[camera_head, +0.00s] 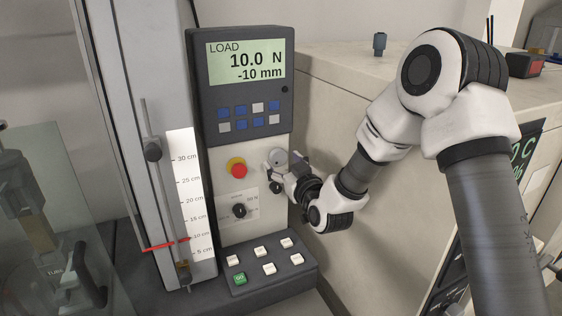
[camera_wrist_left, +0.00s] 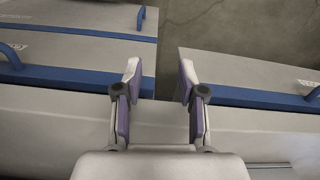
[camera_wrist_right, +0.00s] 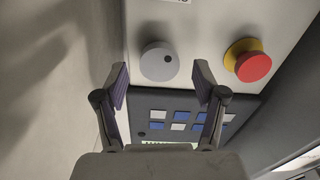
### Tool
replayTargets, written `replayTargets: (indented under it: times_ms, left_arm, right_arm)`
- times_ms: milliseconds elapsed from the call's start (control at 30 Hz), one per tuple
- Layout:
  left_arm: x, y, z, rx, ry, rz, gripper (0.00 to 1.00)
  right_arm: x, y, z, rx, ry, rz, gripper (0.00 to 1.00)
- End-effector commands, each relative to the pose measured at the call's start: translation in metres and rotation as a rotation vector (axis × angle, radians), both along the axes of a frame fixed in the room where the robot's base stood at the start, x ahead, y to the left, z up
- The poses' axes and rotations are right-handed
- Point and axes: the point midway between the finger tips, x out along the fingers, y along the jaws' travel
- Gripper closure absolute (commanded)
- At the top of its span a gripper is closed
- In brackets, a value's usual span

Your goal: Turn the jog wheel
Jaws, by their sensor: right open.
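The jog wheel is a grey round disc with a dark dot near its rim, on the pale front panel. In the right wrist view the jog wheel (camera_wrist_right: 156,62) shows between and beyond the fingertips of my right gripper (camera_wrist_right: 160,75). The gripper is open, its fingers apart on either side of the wheel; I cannot tell whether they touch it. In the head view the jog wheel (camera_head: 279,157) is partly hidden by my right gripper (camera_head: 272,171). My left gripper (camera_wrist_left: 158,76) is open and empty in the left wrist view, away from the panel.
A red stop button with a yellow collar (camera_head: 237,168) sits left of the wheel. A dark knob (camera_head: 239,211) is below it. The display (camera_head: 247,62) reads 10.0 N and -10 mm. A scale (camera_head: 184,185) stands left. A beige cabinet (camera_head: 335,105) stands close on the right.

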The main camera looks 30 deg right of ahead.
Motion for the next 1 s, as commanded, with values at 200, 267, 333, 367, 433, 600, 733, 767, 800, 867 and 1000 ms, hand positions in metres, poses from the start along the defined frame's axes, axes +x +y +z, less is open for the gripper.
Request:
replayTargets:
  times_ms: [200,267,333,367,433,600,733,767,800,867,1000]
  left_arm:
    - [0.000,0.000,0.000,0.000,0.000,0.000,0.60]
    - [0.000,0.000,0.000,0.000,0.000,0.000,0.60]
    - [0.000,0.000,0.000,0.000,0.000,0.000,0.60]
    - [0.000,0.000,0.000,0.000,0.000,0.000,0.60]
    - [0.000,0.000,0.000,0.000,0.000,0.000,0.60]
    - [0.000,0.000,0.000,0.000,0.000,0.000,0.60]
    - [0.000,0.000,0.000,0.000,0.000,0.000,0.60]
    - [0.000,0.000,0.000,0.000,0.000,0.000,0.60]
    - [0.000,0.000,0.000,0.000,0.000,0.000,0.60]
    - [0.000,0.000,0.000,0.000,0.000,0.000,0.60]
    - [0.000,0.000,0.000,0.000,0.000,0.000,0.60]
  right_arm:
    - [-0.044,0.003,-0.002,0.003,0.005,0.000,0.30]
    - [-0.051,0.003,-0.002,0.001,0.004,0.000,0.30]
    - [-0.056,0.004,-0.002,0.000,0.004,0.001,0.30]
    - [-0.057,0.004,-0.002,0.000,0.004,0.001,0.30]
    - [-0.057,0.004,-0.002,-0.001,0.004,0.001,0.30]
    - [-0.057,0.004,-0.002,-0.001,0.004,0.001,0.30]
    - [-0.057,0.004,-0.002,-0.001,0.004,0.001,0.30]
    - [-0.057,0.004,-0.002,-0.001,0.004,0.001,0.30]
    - [-0.057,0.004,-0.002,-0.001,0.003,0.002,0.30]
    - [-0.057,0.004,-0.002,-0.001,0.004,0.001,0.30]
    - [-0.057,0.004,-0.002,-0.001,0.004,0.001,0.30]
